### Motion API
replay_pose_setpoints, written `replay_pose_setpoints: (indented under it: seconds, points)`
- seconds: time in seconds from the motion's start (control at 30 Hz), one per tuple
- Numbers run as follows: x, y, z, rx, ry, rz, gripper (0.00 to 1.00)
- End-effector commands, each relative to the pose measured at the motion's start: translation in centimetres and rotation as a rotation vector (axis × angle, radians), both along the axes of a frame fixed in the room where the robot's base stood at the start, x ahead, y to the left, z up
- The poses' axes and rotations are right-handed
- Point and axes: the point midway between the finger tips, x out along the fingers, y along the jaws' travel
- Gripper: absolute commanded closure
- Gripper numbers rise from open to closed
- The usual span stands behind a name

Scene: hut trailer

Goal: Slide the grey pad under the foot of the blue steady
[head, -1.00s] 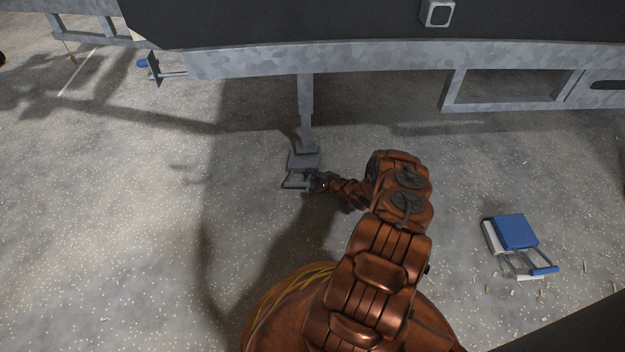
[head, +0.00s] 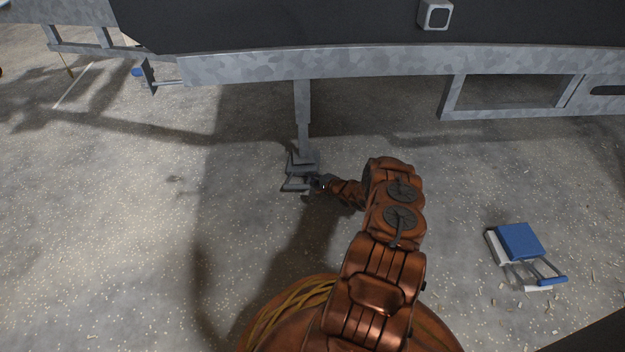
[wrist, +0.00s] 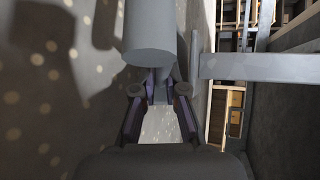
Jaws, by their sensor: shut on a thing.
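The grey pad (head: 293,187) lies on the concrete, its handle side toward me. My gripper (head: 314,181) is shut on it at the right side of its handle. A grey steady leg (head: 302,110) hangs from the trailer's rail, its foot (head: 303,157) right at the pad's far part. I cannot tell how far the pad is under the foot or whether they touch. This leg looks grey; a blue end (head: 137,72) shows on another fitting at upper left. In the wrist view my gripper (wrist: 158,88) has its fingers close together, with a grey cylinder (wrist: 150,35) overlapping them; the grip itself is unclear.
The galvanised trailer rail (head: 380,66) crosses above the leg. A rectangular frame (head: 450,103) hangs to its right. The floor left of the leg is clear.

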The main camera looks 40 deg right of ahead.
Motion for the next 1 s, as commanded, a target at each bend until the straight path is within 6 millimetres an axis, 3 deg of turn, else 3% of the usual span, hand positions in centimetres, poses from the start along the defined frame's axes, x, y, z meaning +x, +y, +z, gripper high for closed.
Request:
replay_pose_setpoints:
  seconds: [0.37, 0.4, 0.67, 1.0]
  points:
    - [0.07, -0.01, 0.11, -0.001, -0.002, 0.001, 1.00]
    - [0.07, -0.01, 0.12, -0.002, -0.002, 0.001, 0.88]
    - [0.07, -0.01, 0.10, -0.001, -0.002, 0.001, 0.61]
    - [-0.07, -0.01, 0.09, -0.001, -0.001, 0.000, 0.60]
